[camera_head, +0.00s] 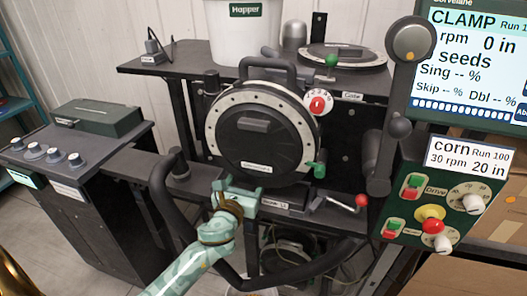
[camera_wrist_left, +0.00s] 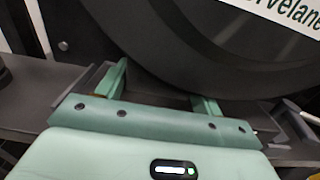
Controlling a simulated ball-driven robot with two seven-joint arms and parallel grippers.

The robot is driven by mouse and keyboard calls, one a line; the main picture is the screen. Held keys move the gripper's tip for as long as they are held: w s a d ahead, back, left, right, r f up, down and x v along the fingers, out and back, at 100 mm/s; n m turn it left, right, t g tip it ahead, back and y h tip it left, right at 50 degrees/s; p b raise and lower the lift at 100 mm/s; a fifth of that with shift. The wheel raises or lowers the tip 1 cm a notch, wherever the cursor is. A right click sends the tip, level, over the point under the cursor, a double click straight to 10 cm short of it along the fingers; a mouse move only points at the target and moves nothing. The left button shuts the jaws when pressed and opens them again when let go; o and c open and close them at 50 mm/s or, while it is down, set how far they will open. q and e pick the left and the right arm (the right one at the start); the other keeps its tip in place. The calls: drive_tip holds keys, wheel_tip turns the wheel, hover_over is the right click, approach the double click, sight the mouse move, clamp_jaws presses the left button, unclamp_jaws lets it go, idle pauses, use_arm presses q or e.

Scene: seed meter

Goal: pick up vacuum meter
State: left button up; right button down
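The vacuum meter (camera_head: 232,150) is a round black housing with a pale ring of holes, a top handle and a red-and-white dial. It stands upright on the dark bench in the head view. My left gripper (camera_head: 236,190) is just below its lower left edge. In the left wrist view, the two green fingers of my left gripper (camera_wrist_left: 163,88) are spread apart. The dark rounded lower edge of the vacuum meter (camera_wrist_left: 190,50) fills the space beyond and above them. I cannot tell whether the fingers touch it. My right gripper is not in view.
A red-knobbed lever (camera_head: 360,201) sits right of the meter. A black curved bar (camera_head: 163,205) runs in front at the left. A white hopper (camera_head: 246,35) stands behind. A knobbed control box (camera_head: 448,195) and screen (camera_head: 470,70) are at right, a knobbed console (camera_head: 75,150) at left.

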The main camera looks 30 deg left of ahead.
use_arm(q)
drive_tip(key=c, duration=0.5)
drive_tip(key=shift+r, duration=0.15)
drive_tip(key=c, duration=0.3)
drive_tip(key=shift+w, duration=0.1)
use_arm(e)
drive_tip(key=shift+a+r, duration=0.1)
